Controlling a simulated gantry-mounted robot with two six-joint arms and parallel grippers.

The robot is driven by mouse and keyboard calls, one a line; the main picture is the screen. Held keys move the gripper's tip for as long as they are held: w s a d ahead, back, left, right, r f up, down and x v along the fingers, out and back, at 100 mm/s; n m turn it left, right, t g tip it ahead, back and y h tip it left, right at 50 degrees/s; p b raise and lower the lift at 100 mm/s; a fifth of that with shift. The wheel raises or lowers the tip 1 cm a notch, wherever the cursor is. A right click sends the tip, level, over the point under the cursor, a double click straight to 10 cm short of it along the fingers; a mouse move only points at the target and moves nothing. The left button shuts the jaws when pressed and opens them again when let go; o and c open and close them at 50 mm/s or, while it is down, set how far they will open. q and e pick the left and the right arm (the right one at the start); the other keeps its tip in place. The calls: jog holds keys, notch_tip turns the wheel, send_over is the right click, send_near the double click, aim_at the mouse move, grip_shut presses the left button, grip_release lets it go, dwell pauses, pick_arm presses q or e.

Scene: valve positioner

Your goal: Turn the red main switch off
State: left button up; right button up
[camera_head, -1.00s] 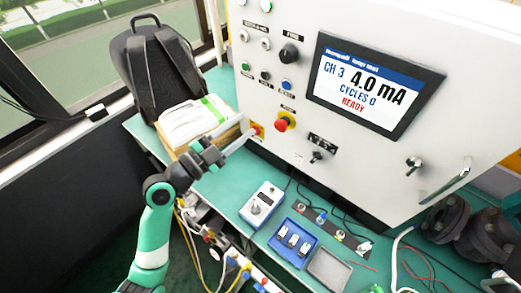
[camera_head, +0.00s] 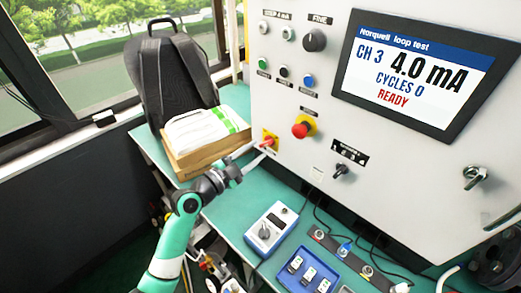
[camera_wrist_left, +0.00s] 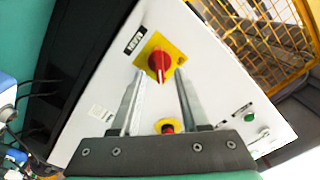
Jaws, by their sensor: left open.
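The red main switch (camera_head: 268,142) sits on a yellow plate on the side of the white cabinet front, low at its left. In the left wrist view the red switch (camera_wrist_left: 159,62) shows its handle roughly upright in the picture, on the tilted yellow plate. My left gripper (camera_head: 254,158) comes from the lower left, with its fingertips close to the switch. In the left wrist view its two fingers (camera_wrist_left: 158,76) are spread, empty, one on either side of the switch. I cannot tell whether they touch it. My right gripper is not in view.
A red mushroom button (camera_head: 301,129) on a yellow ring is right of the switch; it also shows between the fingers in the wrist view (camera_wrist_left: 167,126). A calibrator (camera_head: 270,230) lies on the green bench.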

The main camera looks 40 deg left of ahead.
aim_at(267, 143)
pick_arm(q)
jog(key=shift+w, duration=1.45)
jog(key=shift+c, duration=0.3)
grip_shut()
